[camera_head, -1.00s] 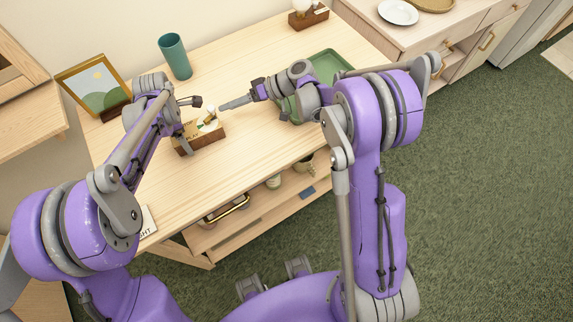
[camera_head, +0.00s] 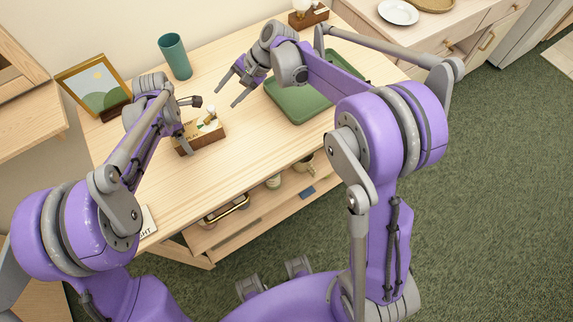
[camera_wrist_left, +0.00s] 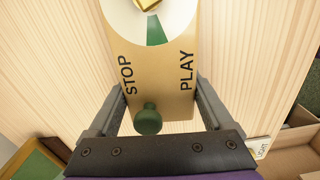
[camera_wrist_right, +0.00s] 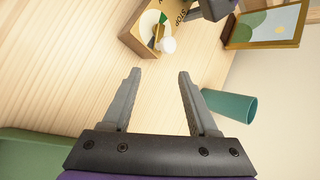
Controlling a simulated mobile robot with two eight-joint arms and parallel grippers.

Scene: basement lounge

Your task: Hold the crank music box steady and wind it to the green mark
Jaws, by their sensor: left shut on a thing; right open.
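The music box (camera_head: 207,138) is a wooden block on the table, with a tan top lettered STOP and PLAY in the left wrist view (camera_wrist_left: 165,75). Its white dial carries a green wedge (camera_wrist_left: 156,32); a green knob (camera_wrist_left: 148,121) sits near the PLAY/STOP end. The crank's pale knob (camera_wrist_right: 167,45) stands beside the dial in the right wrist view. My left gripper (camera_head: 190,126) is shut on the box, one finger on each side. My right gripper (camera_head: 228,96) is open and empty, above the table, apart from the crank. The crank's exact angle is unclear.
A teal cup (camera_head: 175,57) and a framed picture (camera_head: 96,88) stand behind the box. A green tray (camera_head: 300,103) lies to the right under my right arm. A wooden block with a pale bulb (camera_head: 308,17) stands at the back.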

